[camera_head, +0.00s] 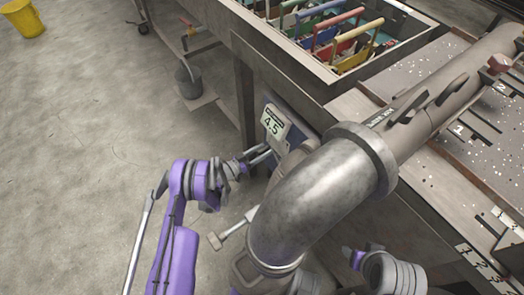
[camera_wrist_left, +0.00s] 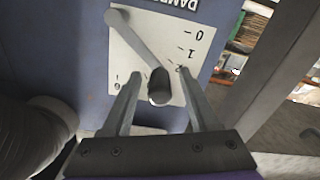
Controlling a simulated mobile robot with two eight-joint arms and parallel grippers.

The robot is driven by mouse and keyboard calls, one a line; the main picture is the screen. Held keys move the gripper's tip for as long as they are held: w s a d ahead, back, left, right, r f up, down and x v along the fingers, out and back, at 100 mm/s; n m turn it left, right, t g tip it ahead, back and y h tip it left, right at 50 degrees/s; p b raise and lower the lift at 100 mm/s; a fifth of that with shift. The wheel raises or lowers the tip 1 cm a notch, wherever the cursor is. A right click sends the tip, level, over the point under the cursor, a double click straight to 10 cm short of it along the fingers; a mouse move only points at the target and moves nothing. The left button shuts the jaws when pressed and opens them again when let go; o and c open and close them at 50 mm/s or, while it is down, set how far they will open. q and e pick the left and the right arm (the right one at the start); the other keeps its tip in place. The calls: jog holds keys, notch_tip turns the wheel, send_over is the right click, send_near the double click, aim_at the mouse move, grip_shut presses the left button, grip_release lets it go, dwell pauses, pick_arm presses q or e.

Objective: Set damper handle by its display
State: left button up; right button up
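In the left wrist view the damper handle (camera_wrist_left: 140,45) is a grey lever with a rounded dark knob, crossing a white scale plate (camera_wrist_left: 185,28) with upside-down marks 0 and 1. My left gripper (camera_head: 264,155) is at the panel just below the display. In the left wrist view its two fingers (camera_wrist_left: 159,72) stand on either side of the knob, open, with a visible gap on each side. My right gripper is not visible.
A large metal pipe elbow (camera_head: 315,205) stands right of my left gripper, close to the panel. A tray (camera_head: 300,75) with several coloured handles is above the display.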

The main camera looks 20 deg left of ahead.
pick_arm(q)
jog(key=p+v, duration=0.1)
jog(key=v, duration=0.9)
jog(key=shift+s+a, duration=0.25)
jog(key=shift+s, duration=0.05)
dwell(3.0)
jog(key=w+d+m, duration=0.1)
jog(key=w+d, duration=0.1)
jog(key=w+d+m+b, duration=0.1)
jog(key=w+d+m, duration=0.1)
jog(key=w, duration=0.1)
jog(key=w+d+m+b, duration=0.1)
jog(key=w+d, duration=0.1)
jog(key=w, duration=0.1)
jog(key=shift+w+d+r+m, duration=0.1)
jog(key=shift+w+d+m, duration=0.15)
jog(key=shift+d+m, duration=0.05)
dwell(0.4)
